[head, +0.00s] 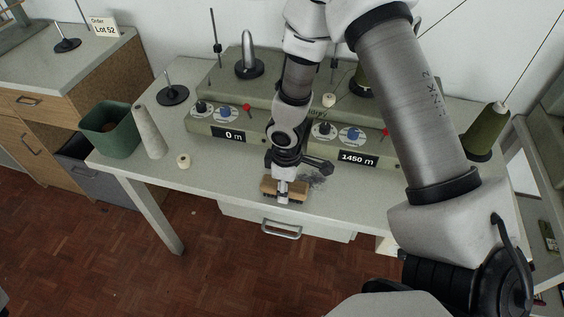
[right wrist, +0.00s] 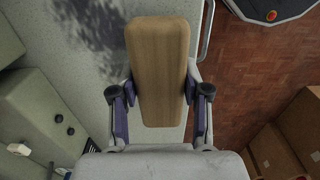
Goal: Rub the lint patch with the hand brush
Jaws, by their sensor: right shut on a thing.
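The hand brush (right wrist: 158,60) has a wooden back and fills the middle of the right wrist view. In the head view the brush (head: 268,187) is at the front edge of the grey table. My right gripper (head: 284,190) is shut on the brush, with one finger on each long side, as the right wrist view (right wrist: 158,105) shows. The lint patch (head: 318,180) is a dark smudge on the tabletop just right of the brush. It also shows in the right wrist view (right wrist: 98,28). The bristles are hidden under the wooden back. My left gripper is not in view.
Behind the brush stands a grey-green winding machine (head: 222,133) with dials and displays. A green bin (head: 112,132), a pale cone (head: 149,132) and a small spool (head: 183,160) are at the left. A green thread cone (head: 485,128) is at the right. A drawer handle (head: 281,230) is below the front edge.

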